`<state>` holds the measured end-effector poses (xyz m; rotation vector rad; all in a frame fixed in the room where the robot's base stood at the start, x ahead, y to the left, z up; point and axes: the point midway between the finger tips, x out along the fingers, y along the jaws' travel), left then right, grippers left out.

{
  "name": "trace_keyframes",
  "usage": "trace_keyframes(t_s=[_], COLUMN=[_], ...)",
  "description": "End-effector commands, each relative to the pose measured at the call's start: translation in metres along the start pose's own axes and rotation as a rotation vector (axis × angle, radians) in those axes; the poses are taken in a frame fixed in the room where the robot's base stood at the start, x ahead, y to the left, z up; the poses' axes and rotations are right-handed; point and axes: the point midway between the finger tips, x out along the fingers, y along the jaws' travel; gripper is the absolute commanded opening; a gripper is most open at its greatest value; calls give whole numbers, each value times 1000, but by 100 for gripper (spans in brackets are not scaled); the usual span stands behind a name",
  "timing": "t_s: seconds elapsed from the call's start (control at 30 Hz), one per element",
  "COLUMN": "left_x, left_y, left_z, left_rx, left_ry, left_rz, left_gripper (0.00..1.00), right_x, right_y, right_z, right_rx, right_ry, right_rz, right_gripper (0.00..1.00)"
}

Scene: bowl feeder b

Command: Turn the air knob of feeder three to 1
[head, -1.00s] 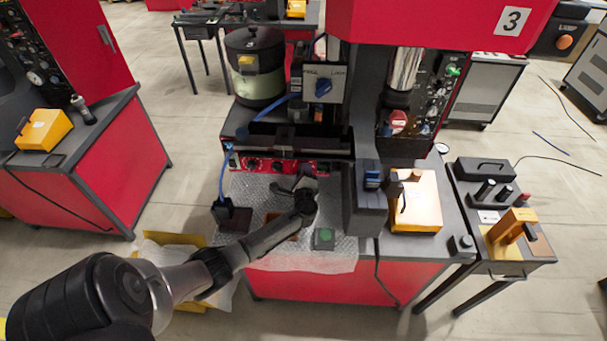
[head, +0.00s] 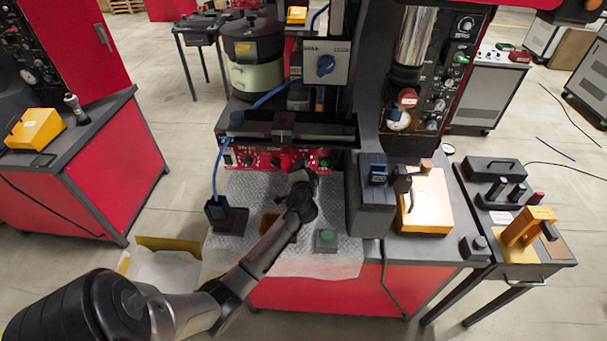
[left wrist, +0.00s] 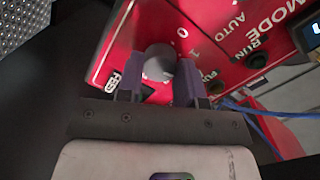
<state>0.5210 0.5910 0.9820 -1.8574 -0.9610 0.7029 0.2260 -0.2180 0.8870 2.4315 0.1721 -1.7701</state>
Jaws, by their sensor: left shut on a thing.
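The grey round knob (left wrist: 158,62) sits on the red control panel (left wrist: 122,45), with white 0 and 1 marks beside it in the left wrist view. My left gripper (left wrist: 157,80) is shut on this knob, one finger on each side. The knob's pointer is hidden, so I cannot tell its setting. In the head view my left gripper (head: 305,178) reaches the right part of the feeder's red panel (head: 262,158) and covers the knob there. Other dark knobs show to its left. My right gripper is not in view.
A grey box with a blue rotary switch (head: 326,66) is above the panel. A dark block (head: 371,205) stands close right of my gripper. A green button box (head: 325,238) and a cable plug stand (head: 226,216) are on the bubble-wrap mat (head: 285,262).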

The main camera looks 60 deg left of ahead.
Motion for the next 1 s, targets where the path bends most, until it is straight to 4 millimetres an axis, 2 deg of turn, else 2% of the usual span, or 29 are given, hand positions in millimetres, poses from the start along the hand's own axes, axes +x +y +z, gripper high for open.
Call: trace_keyframes(t_s=[0.1,0.5,1.0], left_x=[0,0,0], left_y=[3,0,-2], left_z=[1,1,0], left_rx=[-113,-425,-587], left_ry=[4,20,29], left_rz=[9,34,47], left_gripper=[10,10,10], right_x=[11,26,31], right_y=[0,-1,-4], right_z=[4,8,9], right_rx=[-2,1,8], right_ry=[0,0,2], right_rz=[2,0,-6], right_gripper=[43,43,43])
